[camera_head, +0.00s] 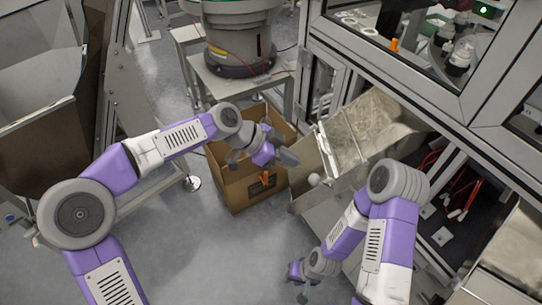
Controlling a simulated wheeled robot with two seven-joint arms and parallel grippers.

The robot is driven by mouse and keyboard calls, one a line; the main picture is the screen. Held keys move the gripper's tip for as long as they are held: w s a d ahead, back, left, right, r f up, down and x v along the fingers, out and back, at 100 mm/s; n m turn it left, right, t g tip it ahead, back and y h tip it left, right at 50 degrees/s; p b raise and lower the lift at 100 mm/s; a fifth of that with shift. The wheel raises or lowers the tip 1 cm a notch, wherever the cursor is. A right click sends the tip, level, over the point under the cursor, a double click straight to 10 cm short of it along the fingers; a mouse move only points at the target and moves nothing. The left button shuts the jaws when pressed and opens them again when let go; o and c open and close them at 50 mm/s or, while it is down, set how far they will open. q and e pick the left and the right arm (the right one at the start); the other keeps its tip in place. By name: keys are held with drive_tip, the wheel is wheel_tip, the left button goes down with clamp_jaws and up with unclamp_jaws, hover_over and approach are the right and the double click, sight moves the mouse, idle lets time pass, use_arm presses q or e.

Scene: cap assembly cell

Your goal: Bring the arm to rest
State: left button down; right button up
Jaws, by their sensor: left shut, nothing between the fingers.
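My left arm (180,137) in white and purple reaches in from the left. Its gripper (287,157) is shut and empty, above the right part of an open cardboard box (237,192). My right arm (375,235) comes in from the lower right and hangs bent downward. Its gripper (303,292) is low, near the bottom edge of the view, small and partly hidden, so its finger opening is unclear.
A feeder bowl on a stand (240,85) is behind. A framed machine (430,75) fills the right. Grey floor (205,260) is open at lower centre.

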use_arm(q)
drive_tip(key=a, duration=0.4)
drive_tip(key=shift+s+a+f, duration=0.1)
drive_tip(key=shift+a, duration=0.3)
drive_tip(key=s+a+f+n+y+p, duration=0.15)
drive_tip(key=f+n, duration=0.35)
drive_tip(key=f, duration=0.5)
drive_tip(key=s+a+f+n+y, duration=0.1)
drive_tip(key=s+a+f+n, duration=0.3)
drive_tip(key=f, duration=0.7)
drive_tip(key=s+a+f+n+y+p, duration=0.1)
drive_tip(key=s+a+f+n, duration=0.3)
drive_tip(key=s+f, duration=0.3)
drive_tip(key=s+a+f+n+y, duration=0.2)
drive_tip(key=s+a+f+n, duration=0.1)
drive_tip(key=s+f+n, duration=0.4)
drive_tip(key=shift+a+f+n+p, duration=0.3)
drive_tip(key=shift+a+p, duration=0.05)
drive_tip(key=shift+a, duration=0.05)
